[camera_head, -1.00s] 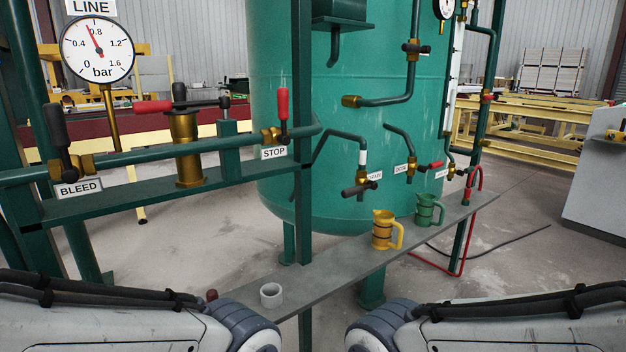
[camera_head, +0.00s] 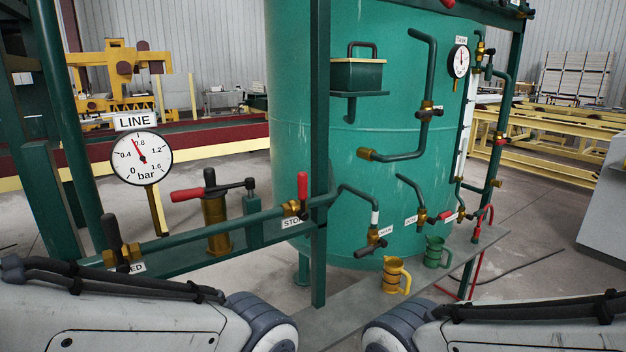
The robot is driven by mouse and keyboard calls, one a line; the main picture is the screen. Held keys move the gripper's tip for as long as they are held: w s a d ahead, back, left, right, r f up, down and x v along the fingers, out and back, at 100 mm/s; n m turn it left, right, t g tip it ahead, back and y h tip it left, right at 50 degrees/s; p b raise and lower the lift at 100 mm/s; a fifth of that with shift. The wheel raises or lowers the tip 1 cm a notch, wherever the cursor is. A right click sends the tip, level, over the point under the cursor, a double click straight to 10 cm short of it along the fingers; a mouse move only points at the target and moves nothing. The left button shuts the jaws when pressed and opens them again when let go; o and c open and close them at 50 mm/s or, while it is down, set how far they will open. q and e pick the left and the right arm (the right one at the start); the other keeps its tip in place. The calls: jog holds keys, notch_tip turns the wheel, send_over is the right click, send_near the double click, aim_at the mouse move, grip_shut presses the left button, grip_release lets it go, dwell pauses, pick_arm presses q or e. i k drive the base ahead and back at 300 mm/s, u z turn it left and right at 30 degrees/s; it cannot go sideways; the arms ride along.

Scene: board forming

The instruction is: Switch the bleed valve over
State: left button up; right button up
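The bleed valve (camera_head: 120,257) is at the lower left, a brass body on the green pipe. Its black handle (camera_head: 112,231) stands nearly upright, leaning a little left. Its label (camera_head: 134,267) is partly hidden, with only "ED" readable. My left arm lies across the lower left, just below and in front of the valve. My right arm lies across the lower right. Both grippers are out of view, and nothing is seen touching the valve.
The stop valve (camera_head: 297,207) has an upright red handle. The line gauge (camera_head: 142,158) reads about 0.7 bar. A red-handled pump (camera_head: 215,220) stands between them. Yellow (camera_head: 396,276) and green (camera_head: 436,252) jugs stand on the grey shelf (camera_head: 350,311) below the green tank (camera_head: 300,130).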

aim_at(111, 226)
jog(key=z, duration=1.2)
jog(key=i, duration=0.35)
jog(key=u, duration=1.85)
